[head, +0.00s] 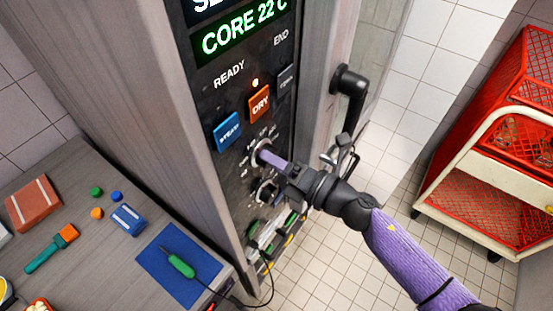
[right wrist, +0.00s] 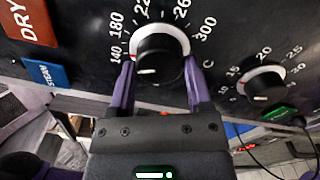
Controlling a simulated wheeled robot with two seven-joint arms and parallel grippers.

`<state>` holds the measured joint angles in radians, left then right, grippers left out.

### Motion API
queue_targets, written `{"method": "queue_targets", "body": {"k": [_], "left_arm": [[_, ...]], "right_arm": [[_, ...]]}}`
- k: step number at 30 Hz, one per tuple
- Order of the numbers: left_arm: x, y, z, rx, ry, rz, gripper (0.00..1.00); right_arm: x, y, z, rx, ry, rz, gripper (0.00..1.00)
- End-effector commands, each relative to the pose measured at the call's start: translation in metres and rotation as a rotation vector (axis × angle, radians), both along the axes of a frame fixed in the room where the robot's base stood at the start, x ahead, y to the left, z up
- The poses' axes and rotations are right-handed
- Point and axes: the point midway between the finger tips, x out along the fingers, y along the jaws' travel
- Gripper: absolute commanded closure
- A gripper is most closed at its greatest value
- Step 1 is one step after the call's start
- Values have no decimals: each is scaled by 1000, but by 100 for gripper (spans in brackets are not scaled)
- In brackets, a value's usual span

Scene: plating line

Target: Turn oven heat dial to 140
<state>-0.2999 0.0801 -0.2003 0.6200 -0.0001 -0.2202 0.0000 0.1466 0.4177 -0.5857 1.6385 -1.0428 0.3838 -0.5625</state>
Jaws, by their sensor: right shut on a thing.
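The oven heat dial (right wrist: 160,58) is a black knob with a pale ring, marked from 140 at the left to 300 at the right in the right wrist view. A short white mark shows on its lower left face; I cannot tell which number it points to. In the head view the dial (head: 262,148) is partly hidden by my gripper. My right gripper (right wrist: 160,82) has its purple fingers on both sides of the dial, shut on it. It also shows in the head view (head: 269,157). My left gripper is not in view.
A smaller dial (right wrist: 263,84) sits beside the heat dial. Blue STEAM (head: 228,131) and orange DRY (head: 260,103) buttons are above it, below a CORE 22 C display (head: 244,30). A black door handle (head: 349,95) is right. A worktop (head: 85,245) and red crates (head: 490,200) flank the oven.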

Motion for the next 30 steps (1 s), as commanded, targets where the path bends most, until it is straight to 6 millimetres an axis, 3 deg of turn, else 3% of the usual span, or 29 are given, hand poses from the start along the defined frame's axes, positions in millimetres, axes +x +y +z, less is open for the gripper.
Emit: {"method": "queue_targets", "body": {"k": [8, 9, 13, 23, 30], "left_arm": [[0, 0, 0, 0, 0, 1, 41], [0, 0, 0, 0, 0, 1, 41], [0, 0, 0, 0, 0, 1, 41], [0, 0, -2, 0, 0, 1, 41], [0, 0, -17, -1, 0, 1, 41]], "right_arm": [[0, 0, 0, 0, -1, -1, 95], [0, 0, 0, 0, -1, -1, 28], [0, 0, 0, 0, -1, -1, 1], [-3, -4, -1, -2, -1, -1, 1], [-36, -49, -5, -4, 1, -1, 1]]}}
